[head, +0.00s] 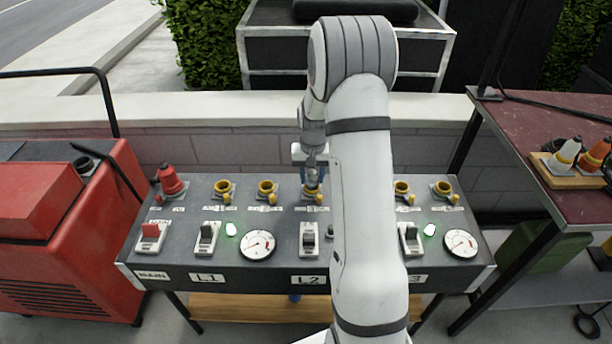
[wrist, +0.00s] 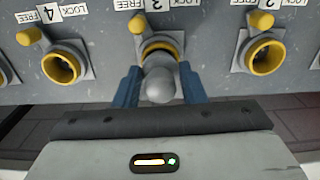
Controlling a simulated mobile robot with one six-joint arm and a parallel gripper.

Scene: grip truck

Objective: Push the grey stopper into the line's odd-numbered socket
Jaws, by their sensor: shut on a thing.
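My gripper (head: 312,172) reaches down behind the panel's front controls, over the socket above the L2 label. In the wrist view, its two blue fingers (wrist: 160,76) are shut on the grey stopper (wrist: 160,86), one on each side. The stopper's rounded grey end faces the camera. It lines up with the yellow-ringed socket 3 (wrist: 160,45), whose label is upside down there. Its far end is hidden, so I cannot tell how deep it sits. Socket 4 (wrist: 62,65) and socket 2 (wrist: 264,55) are open and empty on either side.
The grey panel (head: 285,258) has labels L1, L2 and 3, switches and gauges. Green lamps glow by L1 (head: 230,229) and 3 (head: 430,230). A red plug (head: 171,181) stands at left. A red machine (head: 60,230) and a dark red table (head: 540,130) flank the panel. My arm hides part of it.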

